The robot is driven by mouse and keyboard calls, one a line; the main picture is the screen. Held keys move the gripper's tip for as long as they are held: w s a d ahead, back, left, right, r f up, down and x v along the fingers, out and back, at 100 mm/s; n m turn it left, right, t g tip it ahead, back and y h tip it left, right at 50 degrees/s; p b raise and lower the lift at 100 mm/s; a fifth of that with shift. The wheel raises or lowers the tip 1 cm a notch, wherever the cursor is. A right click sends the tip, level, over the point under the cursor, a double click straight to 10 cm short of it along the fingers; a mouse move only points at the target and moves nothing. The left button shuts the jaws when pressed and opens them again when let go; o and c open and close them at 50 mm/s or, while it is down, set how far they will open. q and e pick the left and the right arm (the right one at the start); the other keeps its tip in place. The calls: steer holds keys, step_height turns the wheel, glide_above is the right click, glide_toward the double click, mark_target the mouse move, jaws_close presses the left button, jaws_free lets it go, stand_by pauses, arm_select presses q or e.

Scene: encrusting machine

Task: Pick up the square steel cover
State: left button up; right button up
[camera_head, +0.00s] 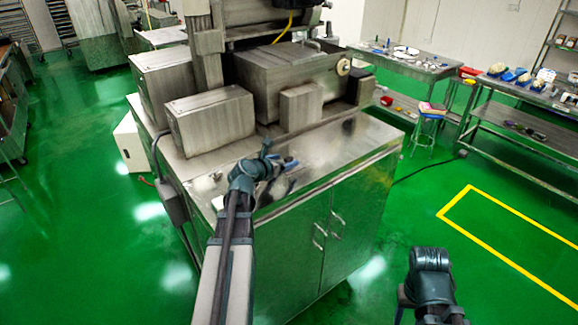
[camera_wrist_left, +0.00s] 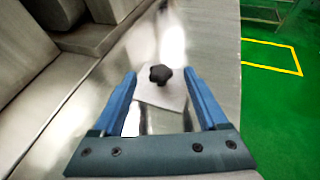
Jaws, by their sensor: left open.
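The square steel cover (camera_wrist_left: 164,97) is a flat pale plate with a black lobed knob (camera_wrist_left: 160,73) on top, lying on the steel machine top. In the left wrist view it lies between and just beyond the two blue fingers of my left gripper (camera_wrist_left: 160,88). The gripper is open and nothing is clamped in it. In the head view my left gripper (camera_head: 284,165) is low over the front of the machine top, and I cannot make out the cover clearly there. My right arm shows at the lower right, but its fingers do not show.
The steel machine top (camera_head: 345,148) is clear to the right of my left gripper. Steel housings (camera_head: 210,121) stand behind it. A side table (camera_head: 425,70) with small items and a stool (camera_head: 429,113) stand to the right. Green floor (camera_head: 400,215) is open in front.

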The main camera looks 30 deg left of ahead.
mark_target(287, 160)
arm_select(q)
steer(key=b+x, duration=0.1)
steer(key=x, duration=0.3)
steer(key=shift+f, duration=0.1)
steer(key=shift+s, duration=0.15)
steer(key=shift+c, duration=0.5)
jaws_close()
